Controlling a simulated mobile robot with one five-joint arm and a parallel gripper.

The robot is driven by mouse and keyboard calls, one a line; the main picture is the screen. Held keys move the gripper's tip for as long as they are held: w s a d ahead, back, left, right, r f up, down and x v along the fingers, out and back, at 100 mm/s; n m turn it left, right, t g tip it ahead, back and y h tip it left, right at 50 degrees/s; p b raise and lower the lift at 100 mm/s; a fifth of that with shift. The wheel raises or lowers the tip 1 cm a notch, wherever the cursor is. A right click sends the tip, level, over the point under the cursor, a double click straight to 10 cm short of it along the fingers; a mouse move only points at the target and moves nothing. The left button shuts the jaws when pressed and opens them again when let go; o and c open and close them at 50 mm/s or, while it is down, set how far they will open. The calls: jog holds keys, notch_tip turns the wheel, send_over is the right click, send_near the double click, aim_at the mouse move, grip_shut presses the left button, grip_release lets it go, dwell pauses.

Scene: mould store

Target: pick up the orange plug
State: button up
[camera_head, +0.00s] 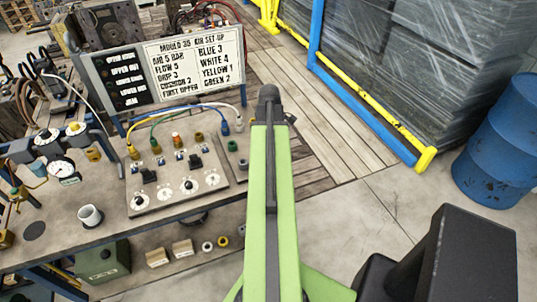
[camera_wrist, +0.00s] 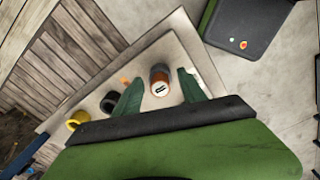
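In the wrist view an orange-brown cylinder (camera_wrist: 160,75) with a pale end face bearing dark marks stands on a pale surface. It looks like the orange plug, though I cannot be sure. My gripper (camera_wrist: 160,78) is open, with its two dark green fingers on either side of the cylinder and a gap showing beside it. A smaller orange spot (camera_wrist: 124,80) lies to its left. In the head view my arm covers this area and the fingertips are hidden. An orange-topped fitting (camera_head: 176,140) also sits on the control panel there.
In the wrist view a black ring-like piece (camera_wrist: 110,102) and a yellow one (camera_wrist: 76,121) stand left of my fingers. In the head view the control panel (camera_head: 150,205) with hoses and a set-up sign (camera_head: 165,68) stand left of my arm. A blue drum (camera_head: 497,150) stands right.

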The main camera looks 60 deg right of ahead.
grip_shut()
